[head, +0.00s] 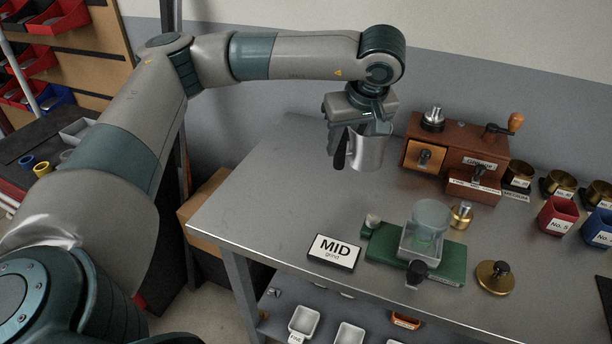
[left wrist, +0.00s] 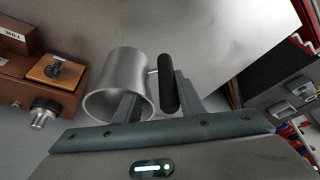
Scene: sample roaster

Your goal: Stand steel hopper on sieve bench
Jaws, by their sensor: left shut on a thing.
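The steel hopper (head: 370,152) is a shiny metal cup with a black handle. It hangs from my left gripper (head: 353,130), above the back left part of the grey sieve bench (head: 265,190). The gripper is shut on the hopper at its handle side. In the left wrist view the hopper (left wrist: 115,85) is tilted in the picture, with its black handle (left wrist: 168,85) between the fingers (left wrist: 158,100). The exact finger contact is partly hidden. The hopper looks clear of the bench top. My right gripper is not in view.
A wooden grinder (head: 458,145) with a crank stands right of the hopper. Nearer are a MID sign (head: 334,252), a green-based device (head: 385,246) with a clear vessel, and brass weights (head: 495,277). Coloured bins (head: 556,215) stand at right. The bench's left part is bare.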

